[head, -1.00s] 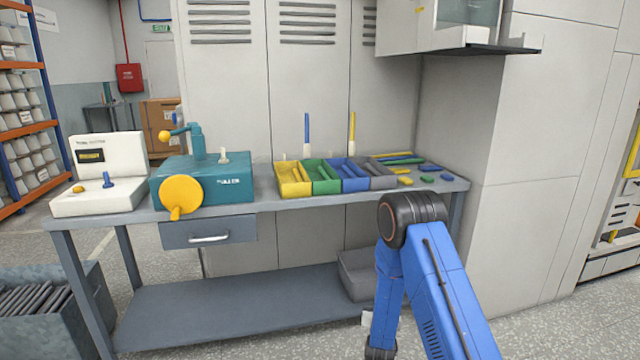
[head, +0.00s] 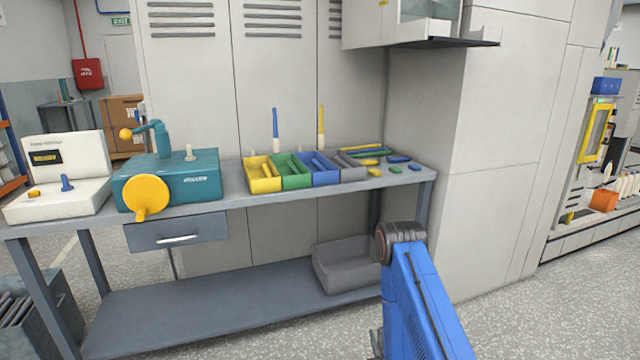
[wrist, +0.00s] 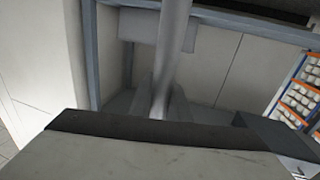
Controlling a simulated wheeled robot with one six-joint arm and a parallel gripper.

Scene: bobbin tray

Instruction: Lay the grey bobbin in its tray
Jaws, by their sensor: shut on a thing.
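My gripper shows in the wrist view (wrist: 160,104), shut on a plain grey rod, the grey bobbin (wrist: 173,45), which stretches away from the fingers toward the top edge. Its far end is cut off by the frame. In the head view my gripper is almost wholly out of the picture at the bottom, below my blue arm. The grey tray (head: 352,175) is the rightmost in a row of coloured trays on the bench, far from my gripper. It has grey pieces in it, not clear in detail. Yellow, green and blue trays stand to its left, each with bobbins in its own colour.
The bench (head: 235,200) carries a teal winder (head: 185,180) and a white device (head: 58,180) at left. Loose coloured pieces (head: 397,159) lie right of the trays. A grey bin (head: 345,265) sits on the lower shelf. Open floor lies at the right.

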